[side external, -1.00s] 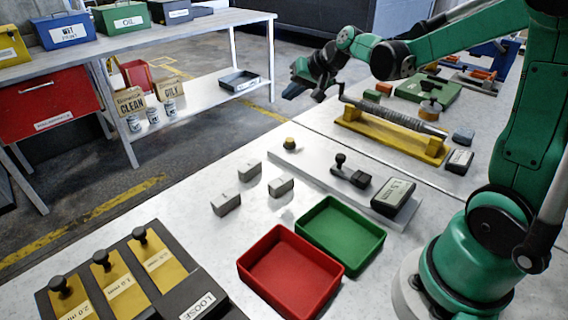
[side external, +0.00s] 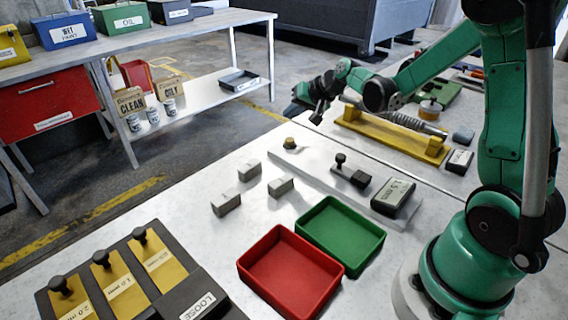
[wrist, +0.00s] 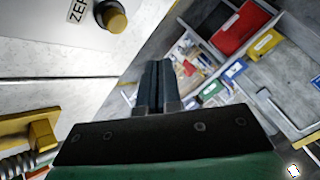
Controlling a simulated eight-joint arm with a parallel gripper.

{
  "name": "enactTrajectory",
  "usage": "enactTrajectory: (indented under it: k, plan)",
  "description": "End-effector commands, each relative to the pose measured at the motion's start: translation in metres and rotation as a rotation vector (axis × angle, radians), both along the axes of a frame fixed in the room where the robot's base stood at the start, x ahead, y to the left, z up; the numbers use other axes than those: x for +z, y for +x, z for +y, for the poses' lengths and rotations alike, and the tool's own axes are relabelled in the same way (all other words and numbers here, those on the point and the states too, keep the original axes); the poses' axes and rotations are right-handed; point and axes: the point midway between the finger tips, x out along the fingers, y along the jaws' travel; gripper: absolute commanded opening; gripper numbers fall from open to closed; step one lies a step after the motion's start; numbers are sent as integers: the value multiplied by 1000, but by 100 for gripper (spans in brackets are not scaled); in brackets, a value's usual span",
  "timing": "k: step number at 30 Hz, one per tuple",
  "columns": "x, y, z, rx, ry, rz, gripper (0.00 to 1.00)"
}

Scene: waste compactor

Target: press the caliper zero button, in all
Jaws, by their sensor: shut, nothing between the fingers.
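The caliper (side external: 330,178) lies on the bench as a long pale bar with a slider and a dark display block (side external: 393,195). A small brass-coloured round button (side external: 290,143) sits at its far left end. In the wrist view the button (wrist: 112,17) shows at the upper left on a dark base, beside a partly cut-off label reading "ZER". My gripper (side external: 317,118) is above the bench, beyond and a little right of the button, apart from it. In the wrist view its two fingers (wrist: 158,65) are shut together and empty.
A yellow fixture with a spring (side external: 390,135) stands right of my gripper. Several grey blocks (side external: 249,170), a red tray (side external: 290,270) and a green tray (side external: 340,232) are nearer the camera. A side table (side external: 200,28) with bins stands across the floor.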

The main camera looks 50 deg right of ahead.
Motion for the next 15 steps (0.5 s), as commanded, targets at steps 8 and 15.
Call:
enactTrajectory:
  k: [8, 15]
  plan:
    - [-32, 0, 0, 0, 0, 0, 0]
    - [-40, 0, 0, 0, 0, 0, 0]
